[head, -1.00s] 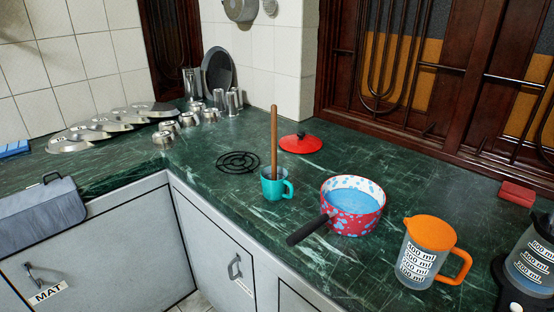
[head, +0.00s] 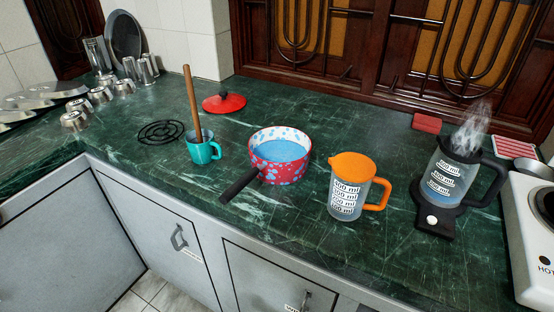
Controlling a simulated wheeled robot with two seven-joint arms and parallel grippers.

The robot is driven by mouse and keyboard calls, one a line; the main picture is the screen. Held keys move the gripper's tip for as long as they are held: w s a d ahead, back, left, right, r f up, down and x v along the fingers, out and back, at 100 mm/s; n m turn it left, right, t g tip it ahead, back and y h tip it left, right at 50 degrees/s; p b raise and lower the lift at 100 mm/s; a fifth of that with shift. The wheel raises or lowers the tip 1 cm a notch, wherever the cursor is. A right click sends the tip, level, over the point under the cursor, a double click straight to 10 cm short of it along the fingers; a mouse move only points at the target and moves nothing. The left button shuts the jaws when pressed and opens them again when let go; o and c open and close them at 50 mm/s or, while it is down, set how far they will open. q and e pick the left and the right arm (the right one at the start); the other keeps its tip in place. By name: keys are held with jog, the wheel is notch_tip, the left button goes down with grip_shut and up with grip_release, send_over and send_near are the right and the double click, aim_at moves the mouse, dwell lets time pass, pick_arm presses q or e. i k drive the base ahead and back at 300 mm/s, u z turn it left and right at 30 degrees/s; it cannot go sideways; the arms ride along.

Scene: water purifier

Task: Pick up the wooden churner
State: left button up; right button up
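The wooden churner (head: 192,104) is a long brown stick standing in a teal mug (head: 204,150), leaning slightly to the left. Its lower end is hidden inside the mug. The mug stands on the green counter, with its handle to the right. Neither of my grippers shows in the head view.
A red and blue spotted pan (head: 280,172) holding blue liquid stands right of the mug, its dark handle toward the front edge. A measuring jug (head: 345,200) with an orange lid and a steaming kettle (head: 452,180) stand further right. A red lid (head: 224,103) and black trivet (head: 160,132) lie nearby.

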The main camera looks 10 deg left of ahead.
aim_at(187, 73)
jog(key=k, duration=0.5)
jog(key=u, duration=0.85)
jog(key=i, duration=0.65)
jog(key=z, duration=0.1)
